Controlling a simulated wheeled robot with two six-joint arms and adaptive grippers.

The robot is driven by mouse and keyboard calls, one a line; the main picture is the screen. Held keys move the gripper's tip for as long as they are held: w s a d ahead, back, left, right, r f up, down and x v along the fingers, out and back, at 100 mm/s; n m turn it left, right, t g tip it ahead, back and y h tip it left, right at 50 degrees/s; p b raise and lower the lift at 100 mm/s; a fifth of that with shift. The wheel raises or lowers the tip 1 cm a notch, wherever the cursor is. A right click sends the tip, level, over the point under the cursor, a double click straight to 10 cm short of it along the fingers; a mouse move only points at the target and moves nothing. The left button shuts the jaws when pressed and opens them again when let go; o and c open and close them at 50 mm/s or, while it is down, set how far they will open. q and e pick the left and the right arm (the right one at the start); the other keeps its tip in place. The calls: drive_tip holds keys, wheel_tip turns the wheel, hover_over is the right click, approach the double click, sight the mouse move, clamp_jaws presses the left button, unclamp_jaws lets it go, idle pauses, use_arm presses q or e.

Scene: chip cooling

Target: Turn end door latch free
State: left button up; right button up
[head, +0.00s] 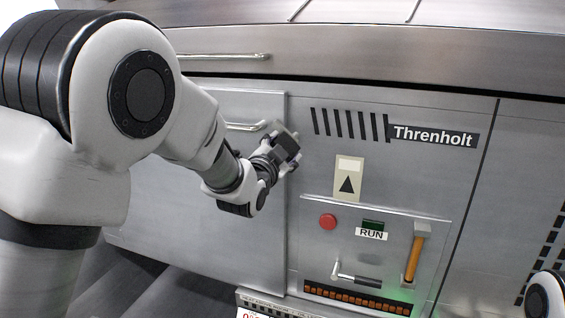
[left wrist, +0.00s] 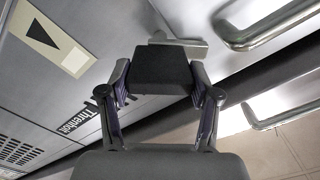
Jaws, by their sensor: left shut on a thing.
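The end door (head: 190,170) is the grey panel at the left of the machine front, and it looks closed. The latch sits near its right edge, and its dark block (left wrist: 163,68) shows in the left wrist view with a grey metal bar (left wrist: 190,46) behind it. My left gripper (head: 287,150) is shut on this block, one finger on each side. In the head view the gripper covers most of the latch, so its exact angle is hard to tell there. My right gripper is out of view.
A door handle (head: 245,127) is just left of the latch, and a drawer handle (head: 220,57) is above. To the right are a triangle label (head: 348,179), a red button (head: 328,221), a small lever (head: 355,275) and an orange handle (head: 414,255).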

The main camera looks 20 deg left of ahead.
use_arm(q)
drive_tip(key=m+b, duration=0.4)
drive_tip(key=m, duration=0.1)
drive_tip(key=shift+f+m, duration=0.15)
drive_tip(key=shift+m, duration=0.15)
drive_tip(key=shift+m+b, duration=1.65)
drive_tip(key=shift+m, duration=0.55)
drive_tip(key=o, duration=1.1)
drive_tip(key=shift+o, duration=0.2)
drive_tip(key=shift+s, duration=0.1)
